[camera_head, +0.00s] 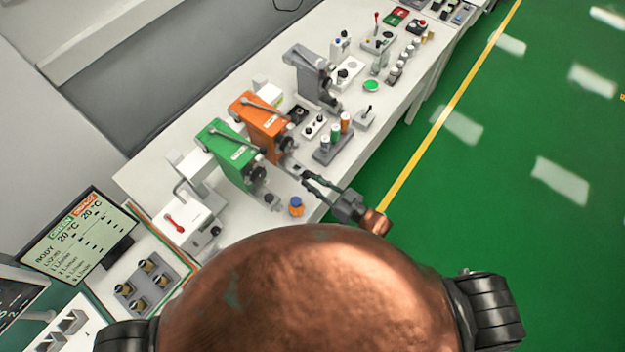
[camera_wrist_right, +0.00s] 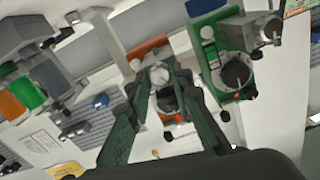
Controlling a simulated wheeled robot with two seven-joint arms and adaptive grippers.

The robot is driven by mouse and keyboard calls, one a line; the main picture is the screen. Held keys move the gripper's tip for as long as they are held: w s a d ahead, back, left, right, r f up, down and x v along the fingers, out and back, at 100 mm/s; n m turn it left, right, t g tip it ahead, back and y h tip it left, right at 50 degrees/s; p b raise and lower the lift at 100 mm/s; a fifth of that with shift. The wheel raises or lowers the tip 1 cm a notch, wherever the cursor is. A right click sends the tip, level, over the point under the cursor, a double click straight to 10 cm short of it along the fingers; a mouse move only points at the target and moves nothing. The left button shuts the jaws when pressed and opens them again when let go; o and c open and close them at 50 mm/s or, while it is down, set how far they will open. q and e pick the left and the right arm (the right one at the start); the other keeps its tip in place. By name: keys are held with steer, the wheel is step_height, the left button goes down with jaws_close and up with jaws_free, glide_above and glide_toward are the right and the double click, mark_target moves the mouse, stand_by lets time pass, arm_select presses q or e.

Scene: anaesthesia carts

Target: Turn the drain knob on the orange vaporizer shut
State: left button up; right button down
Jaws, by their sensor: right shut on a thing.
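The orange vaporizer (camera_head: 262,124) stands on the white bench between the green vaporizer (camera_head: 228,152) and a grey one. In the right wrist view its orange body (camera_wrist_right: 150,45) shows beyond my fingers. My right gripper (camera_head: 303,172) reaches in from the aisle side to its lower front. In the right wrist view my right gripper (camera_wrist_right: 166,80) has both fingers closed in around the small drain knob. The fingers largely hide the knob, so its turn position cannot be read. The vaporizer's dark dial (camera_wrist_right: 166,99) shows between the fingers. My left gripper is out of view.
The green vaporizer (camera_wrist_right: 232,65) stands close beside my right fingers. A blue-and-orange-capped bottle (camera_head: 296,206) stands near the bench edge. A grey rack with colored bottles (camera_head: 333,140) is on the other side. The green floor beside the bench is clear.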

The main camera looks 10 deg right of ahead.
steer(key=c, duration=1.7)
jaws_free()
steer(key=v, duration=1.2)
